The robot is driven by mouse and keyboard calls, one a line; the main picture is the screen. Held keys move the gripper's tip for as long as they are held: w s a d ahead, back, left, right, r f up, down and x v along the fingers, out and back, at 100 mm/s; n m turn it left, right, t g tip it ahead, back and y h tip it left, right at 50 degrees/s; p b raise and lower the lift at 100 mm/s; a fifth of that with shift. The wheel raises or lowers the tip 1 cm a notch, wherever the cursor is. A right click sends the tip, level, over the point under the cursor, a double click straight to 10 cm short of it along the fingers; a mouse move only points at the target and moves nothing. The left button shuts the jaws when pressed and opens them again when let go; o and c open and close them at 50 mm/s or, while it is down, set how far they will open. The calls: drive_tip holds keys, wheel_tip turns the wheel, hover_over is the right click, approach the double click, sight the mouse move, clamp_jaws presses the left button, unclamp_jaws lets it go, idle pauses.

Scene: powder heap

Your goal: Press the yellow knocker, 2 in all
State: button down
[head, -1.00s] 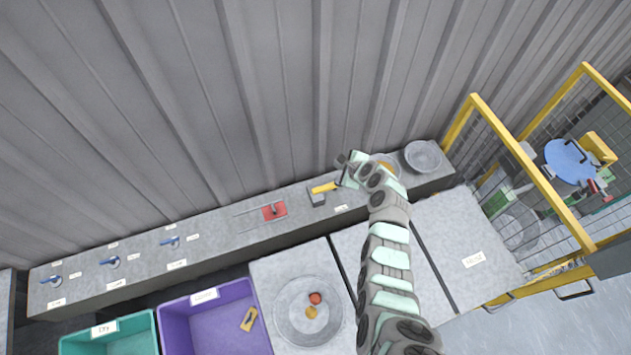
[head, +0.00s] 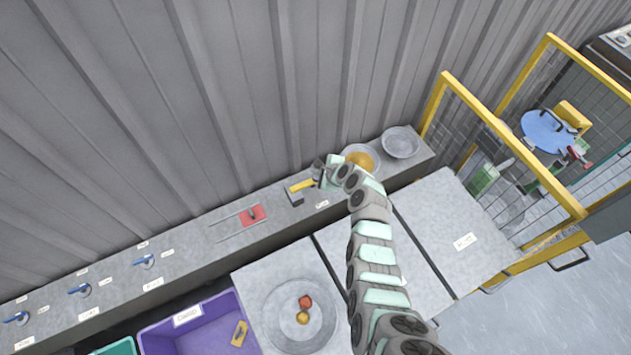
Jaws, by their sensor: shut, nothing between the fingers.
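The yellow knocker (head: 300,186) is a short yellow bar on a dark grey block, on the long grey ledge along the wall. My gripper (head: 318,172) is at the right end of the yellow bar, partly hidden by my wrist. It is shut and empty. I cannot tell whether it touches the bar.
A bowl of orange powder (head: 360,159) and an empty grey bowl (head: 401,142) stand right of my wrist. A red plate with a lever (head: 253,215) and several blue-handled valves (head: 145,262) lie left. A yellow-framed mesh cage (head: 500,130) stands at the right.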

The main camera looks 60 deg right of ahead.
sight(316, 177)
drive_tip(key=shift+f+b, duration=0.35)
drive_tip(key=shift+f, duration=0.6)
drive_tip(key=shift+d, duration=0.1)
idle(1.2)
drive_tip(key=shift+f, duration=0.35)
drive_tip(key=shift+f+b, duration=1.45)
drive_tip(key=shift+f, duration=0.1)
idle(1.2)
idle(0.3)
drive_tip(key=shift+r+p, duration=1.95)
drive_tip(key=shift+p, duration=0.1)
wheel_tip(316, 177, up, 5)
drive_tip(key=p, duration=0.5)
drive_tip(key=shift+w+r, duration=0.1)
